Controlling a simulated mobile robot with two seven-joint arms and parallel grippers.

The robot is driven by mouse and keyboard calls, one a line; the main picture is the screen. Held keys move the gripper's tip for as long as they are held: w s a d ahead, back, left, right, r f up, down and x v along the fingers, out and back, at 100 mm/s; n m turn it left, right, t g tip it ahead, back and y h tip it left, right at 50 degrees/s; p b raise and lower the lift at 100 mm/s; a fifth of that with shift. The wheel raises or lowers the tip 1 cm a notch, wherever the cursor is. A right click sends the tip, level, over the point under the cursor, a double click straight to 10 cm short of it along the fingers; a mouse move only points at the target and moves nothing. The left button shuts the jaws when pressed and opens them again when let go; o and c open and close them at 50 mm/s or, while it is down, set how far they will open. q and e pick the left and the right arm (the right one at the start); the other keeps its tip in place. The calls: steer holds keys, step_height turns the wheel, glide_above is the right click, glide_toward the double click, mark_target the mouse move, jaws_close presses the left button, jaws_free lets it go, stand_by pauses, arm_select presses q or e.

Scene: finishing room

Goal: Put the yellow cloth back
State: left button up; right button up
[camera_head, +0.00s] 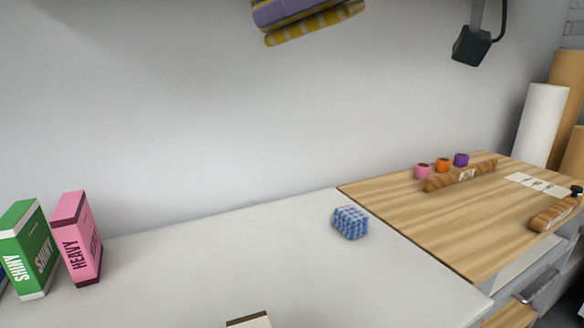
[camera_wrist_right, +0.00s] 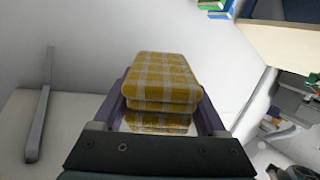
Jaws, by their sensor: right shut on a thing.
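The yellow cloth, a folded yellow-and-white checked pad, is held in my right gripper (camera_head: 300,8) high in front of the wall, at the top edge of the head view. In that view the yellow cloth (camera_head: 318,24) shows below the purple finger, and the rest is cut off by the frame. In the right wrist view the yellow cloth (camera_wrist_right: 160,82) sits between the two purple fingers of the right gripper (camera_wrist_right: 162,108), which is shut on it. My left gripper is not in view.
A blue checked cloth (camera_head: 350,222) lies on the white worktop (camera_head: 220,265). A green box (camera_head: 28,250) and a pink box (camera_head: 78,240) stand at left. A wooden board (camera_head: 410,205) is at right. A dark fixture (camera_head: 472,46) hangs above. The worktop's middle is mostly clear.

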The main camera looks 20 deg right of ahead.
steer(key=w+d+f+m+t+h+b, duration=0.1)
steer(key=d+f+m+t+h+b, duration=0.2)
steer(key=f, duration=0.5)
steer(key=w+d+f+m+t+h+b, duration=0.1)
steer(key=d+f+m+b, duration=0.3)
steer(key=f, duration=0.3)
steer(key=m+t+h+b, duration=0.2)
steer(key=h+b, duration=0.1)
steer(key=b, duration=1.2)
glide_above(361, 318)
step_height(361, 318, down, 26)
steer(key=shift+s+f, duration=0.1)
arm_select(q)
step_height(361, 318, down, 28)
steer(key=b, duration=0.3)
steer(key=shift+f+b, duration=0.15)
steer(key=shift+b, duration=0.15)
arm_select(e)
steer(key=shift+f, duration=2.45)
steer(key=shift+f+b, duration=0.3)
steer(key=o, duration=1.1)
steer(key=shift+r, duration=0.1)
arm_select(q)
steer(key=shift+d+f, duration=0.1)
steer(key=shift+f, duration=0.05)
arm_select(e)
steer(key=shift+r, duration=0.1)
